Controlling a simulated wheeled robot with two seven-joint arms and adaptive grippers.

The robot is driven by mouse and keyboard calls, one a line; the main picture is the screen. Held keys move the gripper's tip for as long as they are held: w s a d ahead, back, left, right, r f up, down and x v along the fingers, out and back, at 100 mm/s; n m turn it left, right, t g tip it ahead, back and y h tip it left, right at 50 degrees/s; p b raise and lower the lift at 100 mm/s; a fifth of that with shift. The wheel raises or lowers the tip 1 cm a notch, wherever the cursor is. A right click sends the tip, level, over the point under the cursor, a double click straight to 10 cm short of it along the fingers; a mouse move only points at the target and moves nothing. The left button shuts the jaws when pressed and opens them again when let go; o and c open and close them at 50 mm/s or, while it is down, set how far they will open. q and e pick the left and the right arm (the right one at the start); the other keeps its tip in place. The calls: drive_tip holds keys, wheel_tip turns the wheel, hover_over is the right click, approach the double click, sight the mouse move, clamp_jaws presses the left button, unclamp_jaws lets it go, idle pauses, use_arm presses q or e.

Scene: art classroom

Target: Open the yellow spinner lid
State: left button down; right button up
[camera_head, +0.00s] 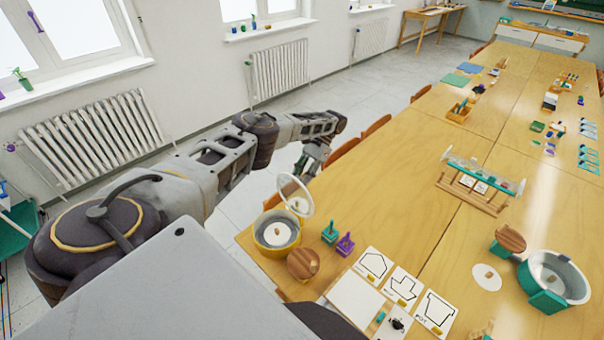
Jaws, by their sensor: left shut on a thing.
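The yellow spinner (264,243) is a round tub with a yellow outer wall, near the left edge of the table. A white disc lies inside it. Its lid, a round see-through cover with a white rim (309,197), stands tilted up at the tub's far side, well off the opening. My left gripper (304,170) reaches in from the upper left and is shut on the lid near its top edge; the exact contact is small and partly hidden. My right gripper is not in view.
A round wooden block (303,264) stands close to the spinner. Small green (329,233) and purple (345,244) stands are to its right. Shape cards (404,286) lie nearby. A teal spinner (553,278) sits at right. The table's middle is mostly clear.

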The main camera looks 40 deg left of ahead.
use_arm(q)
drive_tip(key=shift+d+f, duration=0.2)
drive_tip(key=shift+f, duration=0.1)
drive_tip(key=c, duration=1.5)
unclamp_jaws()
drive_tip(key=o, duration=0.4)
drive_tip(key=shift+w+a, duration=0.1)
drive_tip(key=shift+w, duration=0.05)
drive_tip(key=shift+r, duration=0.25)
drive_tip(key=shift+a+r, duration=0.1)
wheel_tip(320, 180, up, 2)
drive_tip(key=shift+r, duration=3.75)
